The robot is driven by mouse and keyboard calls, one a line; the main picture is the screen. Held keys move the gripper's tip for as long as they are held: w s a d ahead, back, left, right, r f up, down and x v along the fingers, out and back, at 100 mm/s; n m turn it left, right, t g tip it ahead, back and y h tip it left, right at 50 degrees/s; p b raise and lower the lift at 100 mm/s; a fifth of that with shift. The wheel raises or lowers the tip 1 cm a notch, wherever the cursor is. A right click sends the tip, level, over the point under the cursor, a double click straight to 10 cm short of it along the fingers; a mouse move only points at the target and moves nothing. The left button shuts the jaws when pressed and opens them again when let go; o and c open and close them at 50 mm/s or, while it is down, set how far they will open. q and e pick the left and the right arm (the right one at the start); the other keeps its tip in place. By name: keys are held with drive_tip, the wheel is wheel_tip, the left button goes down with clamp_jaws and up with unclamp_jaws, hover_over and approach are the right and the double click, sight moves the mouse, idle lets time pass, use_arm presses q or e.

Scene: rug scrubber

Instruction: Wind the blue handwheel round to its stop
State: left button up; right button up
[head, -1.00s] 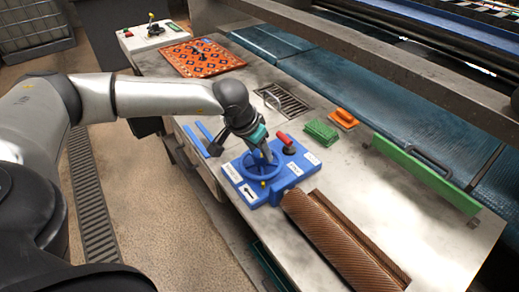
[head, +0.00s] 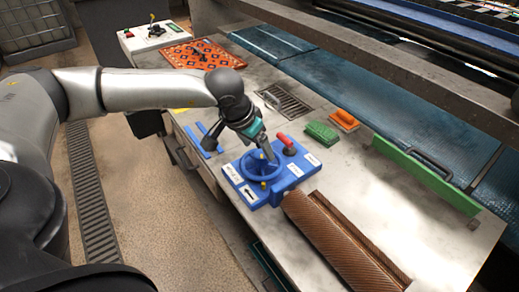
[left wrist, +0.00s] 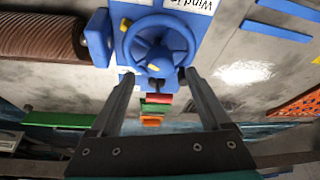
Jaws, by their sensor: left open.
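The blue handwheel (head: 246,172) lies flat on a blue base unit (head: 278,194) with white labels, on the near part of the bench. In the left wrist view the handwheel (left wrist: 188,36) shows its rim, spokes and round hub, with yellow marks on it. My left gripper (head: 271,158) points down at the wheel's far side. In the left wrist view its two fingers (left wrist: 161,76) are open and apart, one on each side of the rim's near part in that picture. I cannot tell whether they touch it. Nothing is held between them. My right gripper is not in view.
A red-handled lever (head: 286,142) stands beside the wheel. A brown ribbed roller (head: 335,235) lies close on the right. Green (head: 322,132) and orange (head: 344,120) brushes and a green bar (head: 425,172) lie beyond. Blue strips (head: 208,138) lie left on the bench.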

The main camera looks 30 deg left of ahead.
use_arm(q)
drive_tip(key=v, duration=1.2)
drive_tip(key=shift+p, duration=0.3)
